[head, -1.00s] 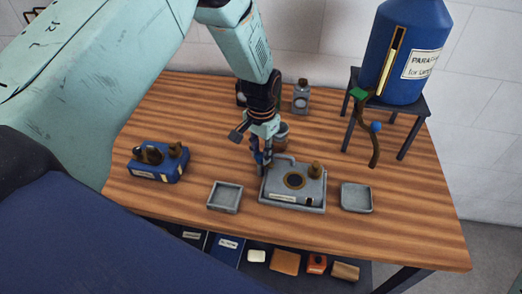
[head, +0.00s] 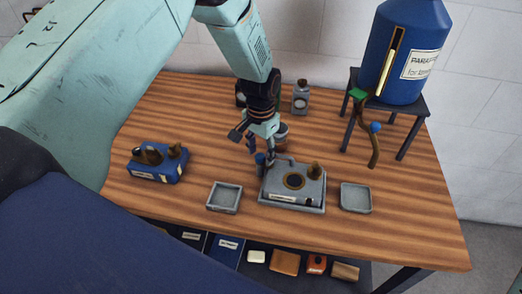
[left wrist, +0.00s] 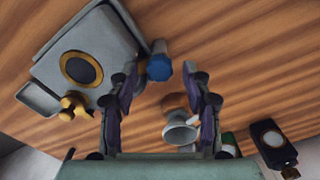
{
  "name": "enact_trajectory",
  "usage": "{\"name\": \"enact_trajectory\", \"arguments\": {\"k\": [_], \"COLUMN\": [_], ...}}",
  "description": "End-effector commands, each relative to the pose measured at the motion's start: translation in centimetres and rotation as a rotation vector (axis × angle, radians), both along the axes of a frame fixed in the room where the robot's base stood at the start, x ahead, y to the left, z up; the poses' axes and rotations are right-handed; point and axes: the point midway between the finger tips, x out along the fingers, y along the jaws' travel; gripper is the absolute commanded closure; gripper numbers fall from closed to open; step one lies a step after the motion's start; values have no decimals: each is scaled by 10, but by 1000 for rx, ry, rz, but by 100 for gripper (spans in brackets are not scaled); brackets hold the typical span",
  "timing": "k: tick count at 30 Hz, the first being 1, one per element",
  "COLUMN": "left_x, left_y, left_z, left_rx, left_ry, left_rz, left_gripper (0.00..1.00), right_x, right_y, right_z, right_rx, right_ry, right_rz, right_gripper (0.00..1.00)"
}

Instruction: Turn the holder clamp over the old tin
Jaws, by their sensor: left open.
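A grey holder unit (head: 308,192) lies on the wooden table, with a brass-ringed dark round (head: 293,181) in its top. A blue faceted knob (head: 260,159) stands at its back left corner, apparently the clamp's grip. My left gripper (head: 261,149) is open just above and behind this knob. In the left wrist view the blue knob (left wrist: 159,67) shows between the spread fingertips (left wrist: 166,80), nearer the left one, with a grey arm reaching to the holder. I cannot tell which thing is the old tin. My right gripper is not in view.
Shallow grey trays lie left (head: 224,197) and right (head: 356,198) of the holder. A blue device (head: 157,163) stands at the left. A round can (head: 282,130) and a grey bottle (head: 301,98) stand behind. A blue tank (head: 405,50) sits on a stand at the right.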

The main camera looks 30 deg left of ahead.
Motion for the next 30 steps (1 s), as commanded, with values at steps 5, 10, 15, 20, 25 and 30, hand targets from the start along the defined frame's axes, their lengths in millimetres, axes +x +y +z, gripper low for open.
{"name": "enact_trajectory", "arguments": {"k": [5,10,15,20,25,30], "left_x": [2,2,1,1,1,1], "left_y": [0,0,0,0,0,0], "left_z": [28,64,94,111,118,118], "left_rx": [0,0,0,0,0,0], "left_ry": [-6,-6,-5,-3,-3,-2], "left_rz": [0,0,0,0,0,0], "left_gripper": [51,51,51,51,51,51], "right_x": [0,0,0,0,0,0], "right_y": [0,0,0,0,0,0], "right_z": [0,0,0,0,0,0], "right_rx": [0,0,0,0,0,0], "right_ry": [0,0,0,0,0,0], "right_rz": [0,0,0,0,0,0], "right_gripper": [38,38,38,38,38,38]}}
